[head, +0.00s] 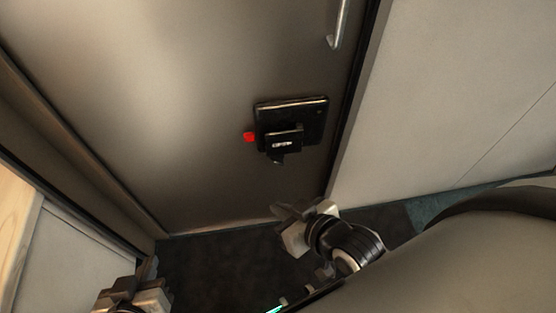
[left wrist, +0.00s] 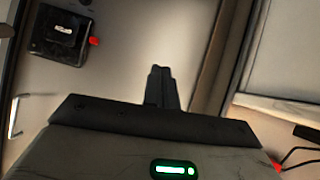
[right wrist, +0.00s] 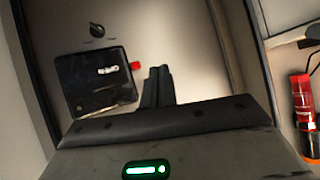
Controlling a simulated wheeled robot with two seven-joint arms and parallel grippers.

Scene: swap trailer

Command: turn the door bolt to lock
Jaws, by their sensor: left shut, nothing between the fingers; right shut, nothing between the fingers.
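The grey door (head: 170,90) fills the middle of the head view and looks closed. A black lock box (head: 305,115) is mounted on it, with a red tab (head: 249,137) on its left side. A small dark knob (head: 278,158) sits just below the box; in the right wrist view this knob (right wrist: 97,30) appears above the box (right wrist: 85,85). My right gripper (head: 284,212) is shut and empty, below the knob and apart from it. My left gripper (head: 147,270) is shut and empty at the bottom left, away from the lock; the box also shows in the left wrist view (left wrist: 45,38).
A metal handle (head: 338,25) is higher on the door near its right edge. A pale wall panel (head: 455,100) stands to the right, and a wooden-edged cabinet (head: 15,225) at the lower left. A red cylinder (right wrist: 301,95) stands at the right in the right wrist view.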

